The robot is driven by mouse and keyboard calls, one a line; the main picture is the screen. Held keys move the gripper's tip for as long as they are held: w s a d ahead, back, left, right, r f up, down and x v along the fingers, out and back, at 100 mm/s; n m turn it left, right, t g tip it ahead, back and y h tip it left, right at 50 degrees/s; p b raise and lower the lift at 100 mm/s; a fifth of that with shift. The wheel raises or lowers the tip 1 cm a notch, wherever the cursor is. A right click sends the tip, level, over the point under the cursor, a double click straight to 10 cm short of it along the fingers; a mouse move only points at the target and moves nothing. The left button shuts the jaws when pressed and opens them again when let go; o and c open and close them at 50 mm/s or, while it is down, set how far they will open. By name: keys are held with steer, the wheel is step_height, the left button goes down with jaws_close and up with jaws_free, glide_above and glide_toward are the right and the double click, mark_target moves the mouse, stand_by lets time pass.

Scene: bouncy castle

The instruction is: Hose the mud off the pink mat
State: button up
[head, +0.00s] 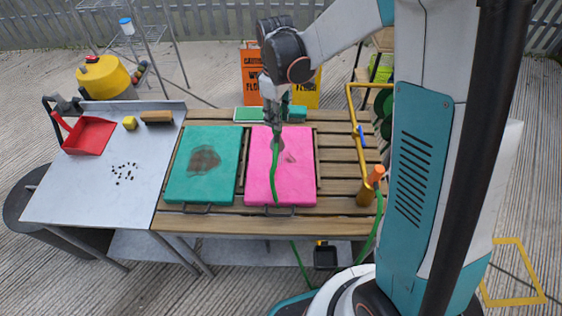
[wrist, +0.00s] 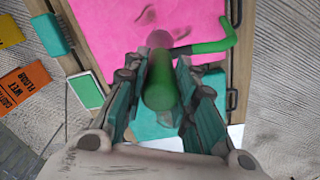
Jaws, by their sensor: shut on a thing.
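The pink mat (head: 262,178) lies on the slatted wooden bench. It has a small brown mud smear (head: 290,158) right of its middle; the wrist view shows dark marks (wrist: 182,33) on the pink surface. My gripper (head: 279,130) is above the pink mat's far half, shut on a green hose (head: 275,178). The hose hangs down in front of the mat in the head view. In the wrist view the thick green hose end (wrist: 160,85) sits between the fingers, and a bent green length runs right. No water shows. My gripper hides part of the mat.
A teal mat (head: 183,182) with a large brown mud patch lies left of the pink one. Orange and yellow floor signs (head: 252,70) stand beyond. A yellow pipe frame (head: 352,105) stands at right, a metal table (head: 75,190) at left.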

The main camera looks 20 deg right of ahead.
steer(key=d, duration=0.3)
steer(key=w+d, duration=0.1)
steer(key=d, duration=0.1)
steer(key=shift+d, duration=0.2)
stand_by(0.7)
stand_by(0.9)
steer(key=s+a, duration=0.5)
steer(key=a, duration=0.4)
steer(key=shift+a+b, duration=0.15)
steer(key=shift+b, duration=0.2)
stand_by(1.0)
stand_by(0.9)
